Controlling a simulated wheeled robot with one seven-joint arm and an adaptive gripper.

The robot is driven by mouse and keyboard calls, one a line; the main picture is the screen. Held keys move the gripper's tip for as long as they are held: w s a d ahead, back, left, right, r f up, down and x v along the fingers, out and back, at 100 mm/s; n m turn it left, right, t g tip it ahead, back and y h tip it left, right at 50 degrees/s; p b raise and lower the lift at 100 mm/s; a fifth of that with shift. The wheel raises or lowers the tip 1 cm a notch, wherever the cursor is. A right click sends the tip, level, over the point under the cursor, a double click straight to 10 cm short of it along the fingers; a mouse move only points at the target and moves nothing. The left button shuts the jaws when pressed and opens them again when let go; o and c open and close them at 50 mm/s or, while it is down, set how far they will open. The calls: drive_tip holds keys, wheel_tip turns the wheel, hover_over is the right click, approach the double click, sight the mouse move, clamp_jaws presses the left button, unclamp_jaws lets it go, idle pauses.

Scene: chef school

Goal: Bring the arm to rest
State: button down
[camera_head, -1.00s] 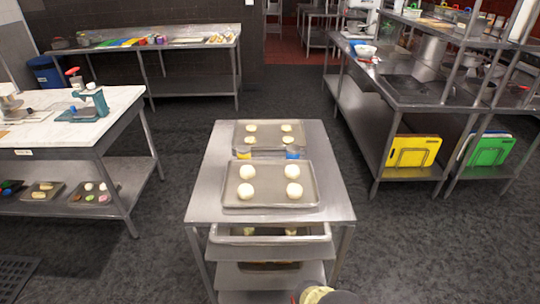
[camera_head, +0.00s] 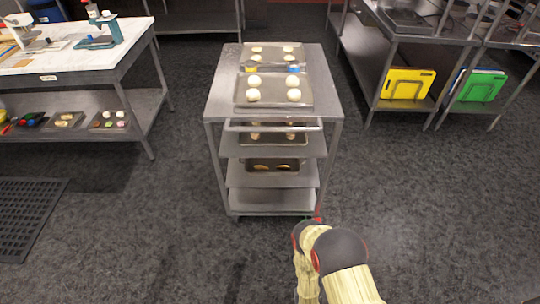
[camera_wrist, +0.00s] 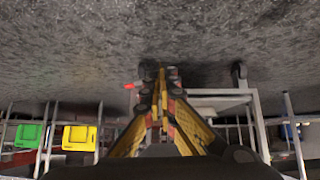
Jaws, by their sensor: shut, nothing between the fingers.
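My gripper (camera_wrist: 160,76) shows in the middle of the wrist view, with its yellow and dark fingers together and nothing between them. The wrist view looks upside down, with the dark floor filling its upper part. In the head view my arm is bent at the bottom, a little right of centre, in front of the steel cart (camera_head: 222,105). The gripper itself is mostly hidden there behind my arm. I cannot tell how far it is from the cart.
The cart bears trays (camera_head: 273,106) with pale dough balls. A white-topped table (camera_head: 70,60) stands left. A steel counter (camera_head: 420,37) stands right, with a yellow board (camera_head: 406,84) and a green board (camera_head: 483,87) below. Open floor (camera_head: 150,235) surrounds my arm.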

drive_tip(key=w+a+r, duration=0.2)
drive_tip(key=w+r, duration=0.8)
drive_tip(key=w+a+r, duration=0.2)
drive_tip(key=w+r, duration=0.7)
drive_tip(key=w, duration=0.2)
drive_tip(key=w+d+r+g, duration=0.1)
drive_tip(key=w+r, duration=0.2)
drive_tip(key=r, duration=1.2)
drive_tip(key=w+r+g, duration=0.1)
drive_tip(key=w+r, duration=0.1)
drive_tip(key=r, duration=1.3)
drive_tip(key=w+d+r+v, duration=0.1)
drive_tip(key=d+v, duration=0.1)
drive_tip(key=v, duration=1.2)
drive_tip(key=w+d+r+v, duration=0.1)
drive_tip(key=d+v, duration=0.1)
drive_tip(key=v, duration=1.1)
drive_tip(key=s+d+r, duration=0.1)
drive_tip(key=s+r, duration=0.2)
drive_tip(key=s, duration=0.5)
drive_tip(key=s+d+r+g, duration=0.1)
drive_tip(key=s+r, duration=0.2)
drive_tip(key=s, duration=0.5)
drive_tip(key=s+d+r, duration=0.1)
drive_tip(key=s+r, duration=0.2)
drive_tip(key=s, duration=0.5)
drive_tip(key=shift+s, duration=0.4)
